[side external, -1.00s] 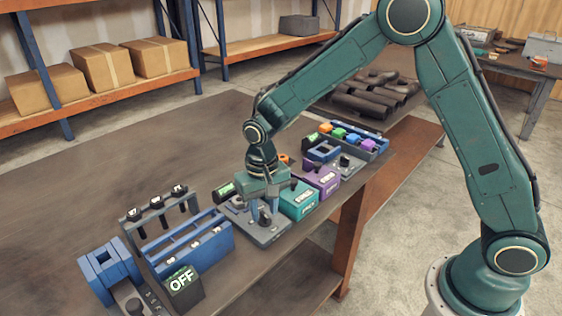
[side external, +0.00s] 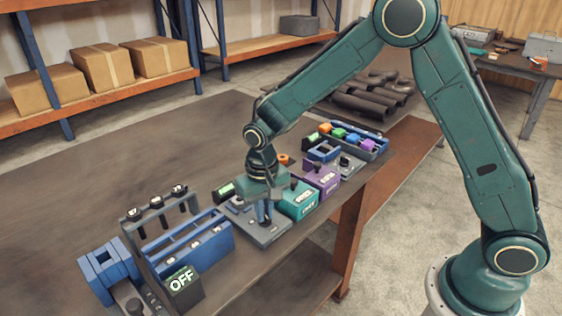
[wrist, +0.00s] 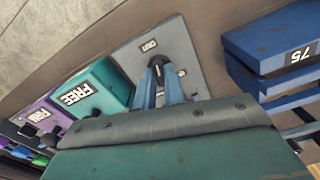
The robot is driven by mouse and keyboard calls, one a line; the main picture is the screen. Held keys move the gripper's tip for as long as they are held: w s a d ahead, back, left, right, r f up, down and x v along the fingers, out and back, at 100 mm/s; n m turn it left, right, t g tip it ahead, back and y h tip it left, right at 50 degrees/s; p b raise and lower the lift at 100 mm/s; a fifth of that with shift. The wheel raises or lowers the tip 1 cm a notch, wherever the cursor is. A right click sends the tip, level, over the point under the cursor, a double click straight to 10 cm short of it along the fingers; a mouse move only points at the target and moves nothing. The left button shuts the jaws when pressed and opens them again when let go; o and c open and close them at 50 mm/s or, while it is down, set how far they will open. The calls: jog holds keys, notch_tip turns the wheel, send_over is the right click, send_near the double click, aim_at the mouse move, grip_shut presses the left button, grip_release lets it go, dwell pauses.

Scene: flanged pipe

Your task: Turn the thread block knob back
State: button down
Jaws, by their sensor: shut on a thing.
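My gripper (side external: 265,213) points down over a grey plate (side external: 272,237) near the front edge of the bench. Its blue-grey fingers are shut on a small dark knob on that plate; the fingers hide most of the knob. A small white label (wrist: 150,46) lies on the plate, too small to read surely. A teal block (side external: 299,200) stands close to the right of the plate; its label reads FREE in the wrist view (wrist: 80,94).
A purple block (side external: 324,182) stands beyond the teal one. A blue rack (side external: 205,245) and a dark box reading OFF (side external: 183,285) stand to the left. A small green-lit display (side external: 225,189) is behind the gripper. The bench's back left (side external: 110,165) is clear.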

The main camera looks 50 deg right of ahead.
jog(key=shift+n, duration=1.5)
jog(key=c, duration=1.5)
grip_release()
jog(key=shift+r, duration=0.1)
notch_tip(320, 180, up, 14)
jog(key=shift+f, duration=0.15)
